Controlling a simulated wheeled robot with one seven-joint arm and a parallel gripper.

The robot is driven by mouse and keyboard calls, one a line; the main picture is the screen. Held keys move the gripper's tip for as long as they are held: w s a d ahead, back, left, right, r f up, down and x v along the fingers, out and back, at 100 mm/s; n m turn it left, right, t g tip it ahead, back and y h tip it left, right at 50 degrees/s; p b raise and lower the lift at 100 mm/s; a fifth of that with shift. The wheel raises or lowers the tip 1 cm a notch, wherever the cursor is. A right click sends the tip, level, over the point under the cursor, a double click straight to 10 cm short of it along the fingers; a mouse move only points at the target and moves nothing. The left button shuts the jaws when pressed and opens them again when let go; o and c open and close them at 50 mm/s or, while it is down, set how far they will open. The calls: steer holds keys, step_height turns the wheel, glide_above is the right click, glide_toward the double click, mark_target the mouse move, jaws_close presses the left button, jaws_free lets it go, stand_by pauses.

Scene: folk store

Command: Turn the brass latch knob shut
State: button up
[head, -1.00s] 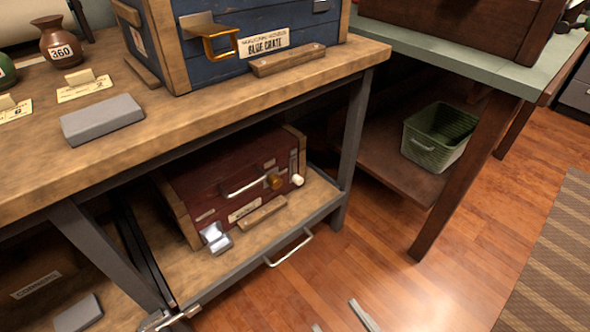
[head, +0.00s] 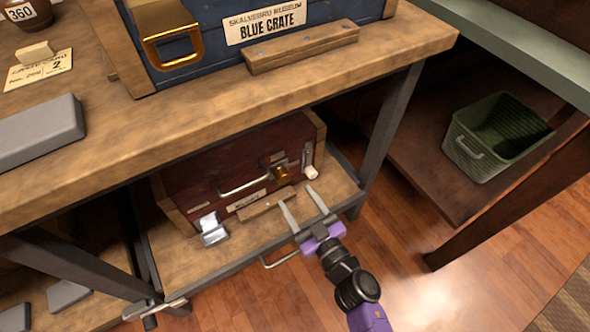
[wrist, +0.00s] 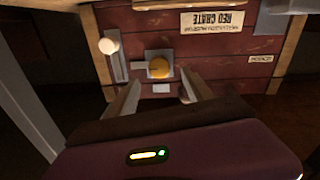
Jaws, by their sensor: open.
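The brass latch knob (head: 282,172) sits on a small plate on the front of the dark red crate (head: 205,182), on the shelf below the bench. In the wrist view the brass knob (wrist: 159,67) lies just beyond my fingertips, centred between them, and the crate's label reads upside down. My gripper (head: 298,196) is open and empty, reaching in from the front right. Its fingers are apart from the knob. In the wrist view my gripper (wrist: 158,90) shows a finger on each side below the knob.
A white-ended lever (head: 311,172) is right of the knob in the head view. A bar handle (head: 243,186), a wooden strip (head: 266,203) and a silver clasp (head: 210,228) are nearby. The bench top (head: 250,105) overhangs above; a metal leg (head: 388,125) stands at right.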

mark_target(285, 180)
steer(key=b+x, duration=0.3)
steer(key=x, duration=0.4)
steer(key=shift+w+a, duration=0.15)
steer(key=shift+w, duration=0.15)
steer(key=shift+r, duration=0.1)
jaws_close()
